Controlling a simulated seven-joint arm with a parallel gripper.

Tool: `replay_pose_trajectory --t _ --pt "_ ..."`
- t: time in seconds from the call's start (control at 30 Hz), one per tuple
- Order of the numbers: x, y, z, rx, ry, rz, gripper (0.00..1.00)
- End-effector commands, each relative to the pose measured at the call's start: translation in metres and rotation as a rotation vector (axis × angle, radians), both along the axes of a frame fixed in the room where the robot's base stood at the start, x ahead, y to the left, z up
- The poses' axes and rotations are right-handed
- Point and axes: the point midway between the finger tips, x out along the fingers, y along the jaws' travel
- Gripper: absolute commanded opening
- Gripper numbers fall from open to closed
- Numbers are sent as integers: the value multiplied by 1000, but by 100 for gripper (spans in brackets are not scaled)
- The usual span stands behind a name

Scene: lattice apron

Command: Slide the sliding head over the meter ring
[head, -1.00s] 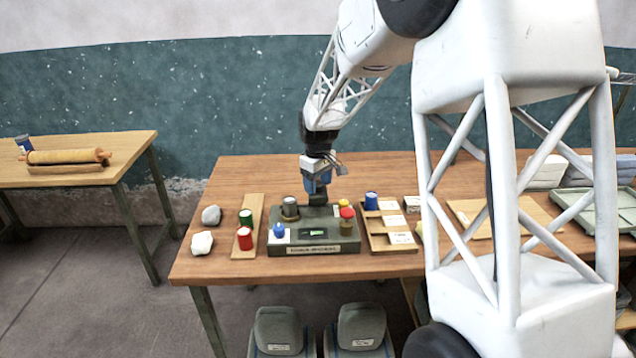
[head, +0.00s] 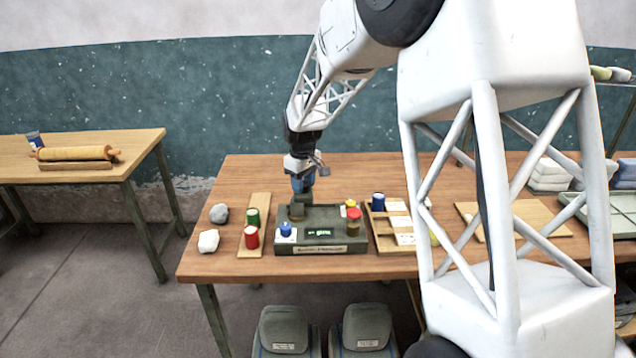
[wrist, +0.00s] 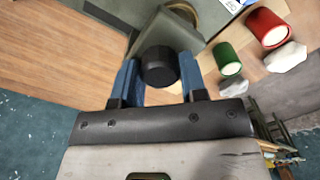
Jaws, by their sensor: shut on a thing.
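The grey-green instrument box (head: 340,247) with a lit display stands on the wooden table. My gripper (head: 301,190) is over its back left part. In the wrist view, the blue fingers of my gripper (wrist: 160,80) are shut on a black round knob (wrist: 159,67), which I take as the sliding head. Just beyond the knob is a round tan-rimmed part (wrist: 190,14), apparently the meter ring, cut by the picture's top edge. In the head view a dark upright part (head: 297,211) shows at that spot. Whether the head overlaps the ring I cannot tell.
A blue knob (head: 286,229) and a red-topped post (head: 354,222) stand on the box. A red can (head: 251,238) and a green can (head: 253,217) are on a board to the left, near two stones. A wooden tray (head: 390,243) with a blue can is to the right.

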Motion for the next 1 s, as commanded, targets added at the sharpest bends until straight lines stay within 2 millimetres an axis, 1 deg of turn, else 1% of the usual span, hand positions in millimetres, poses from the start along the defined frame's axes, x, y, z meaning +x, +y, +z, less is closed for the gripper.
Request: replay_pose_trajectory --t 0.03,0.1,0.17,0.5,0.53,0.67,0.7,1.0 --pt "1 9 0 0 -1 2 0" --pt "1 18 0 1 -2 1 0" --pt "1 22 0 0 -1 1 0" --pt "0 27 0 1 -1 1 0" --pt "0 27 0 2 -2 1 41" --pt "0 27 0 1 -1 1 61" --pt "0 27 0 1 -1 0 65" --pt "0 26 1 1 -1 0 65"
